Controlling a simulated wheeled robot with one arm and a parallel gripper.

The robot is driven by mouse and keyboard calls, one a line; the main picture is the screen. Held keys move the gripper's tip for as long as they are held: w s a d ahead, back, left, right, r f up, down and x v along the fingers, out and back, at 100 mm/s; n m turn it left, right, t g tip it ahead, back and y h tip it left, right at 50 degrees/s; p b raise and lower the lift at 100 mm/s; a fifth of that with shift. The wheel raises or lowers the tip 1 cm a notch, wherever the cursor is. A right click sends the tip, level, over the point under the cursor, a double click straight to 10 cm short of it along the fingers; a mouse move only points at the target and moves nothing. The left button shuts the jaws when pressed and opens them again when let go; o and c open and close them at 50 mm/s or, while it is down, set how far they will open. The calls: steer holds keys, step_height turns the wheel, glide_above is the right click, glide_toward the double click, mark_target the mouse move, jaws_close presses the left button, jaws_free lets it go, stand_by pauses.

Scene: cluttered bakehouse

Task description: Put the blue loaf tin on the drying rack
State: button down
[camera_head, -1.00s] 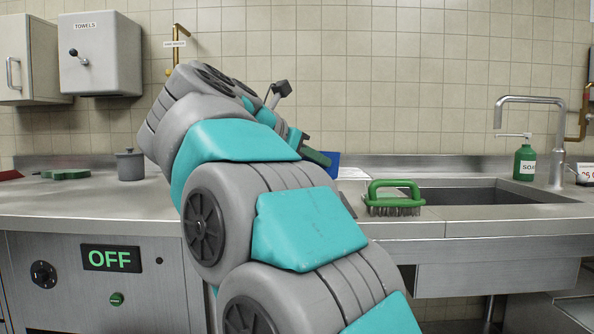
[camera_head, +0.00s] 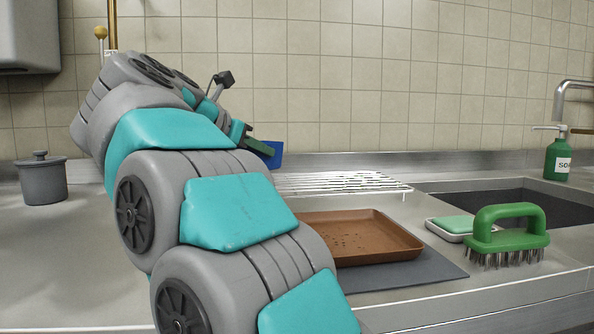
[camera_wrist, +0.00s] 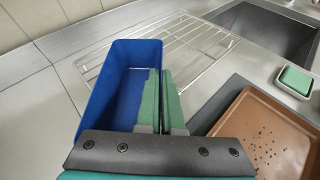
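The blue loaf tin (camera_wrist: 127,82) is in the wrist view, its open top facing me. My gripper (camera_wrist: 161,95) is shut on the tin's right wall, one green finger inside and one outside. In the head view a small part of the tin (camera_head: 272,154) shows beyond my gripper (camera_head: 258,144), and my arm hides the rest. The tin appears raised off the counter. The white wire drying rack (camera_head: 340,184) lies on the counter in front of the wall. In the wrist view the rack (camera_wrist: 203,42) shows beyond and right of the tin, partly covered by it.
A brown tray (camera_head: 360,232) sits on a dark mat (camera_head: 400,276) in front of the rack. To the right are a dish with a green sponge (camera_head: 455,226), a green brush (camera_head: 507,238), the sink (camera_head: 520,202) and a soap bottle (camera_head: 557,158). A grey lidded pot (camera_head: 42,182) stands left.

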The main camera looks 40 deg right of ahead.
steer(key=w+d+p, duration=0.1)
steer(key=w+d, duration=0.1)
steer(key=d, duration=0.2)
steer(key=w+d+f, duration=0.1)
steer(key=w+d, duration=0.1)
steer(key=d, duration=0.2)
steer(key=w+d+p, duration=0.1)
steer(key=w+d, duration=0.1)
steer(key=d, duration=0.2)
steer(key=shift+w+f+p, duration=0.15)
steer(key=shift+w+p, duration=0.15)
steer(key=shift+w, duration=0.1)
steer(key=shift+w+d+f, duration=0.1)
steer(key=shift+w+d, duration=0.05)
steer(key=shift+d, duration=0.15)
steer(key=shift+a+f, duration=0.1)
steer(key=shift+f, duration=1.55)
steer(key=shift+f+b, duration=0.25)
steer(key=shift+b, duration=0.05)
steer(key=c, duration=1.1)
jaws_free()
steer(key=shift+o, duration=0.2)
steer(key=shift+r, duration=0.15)
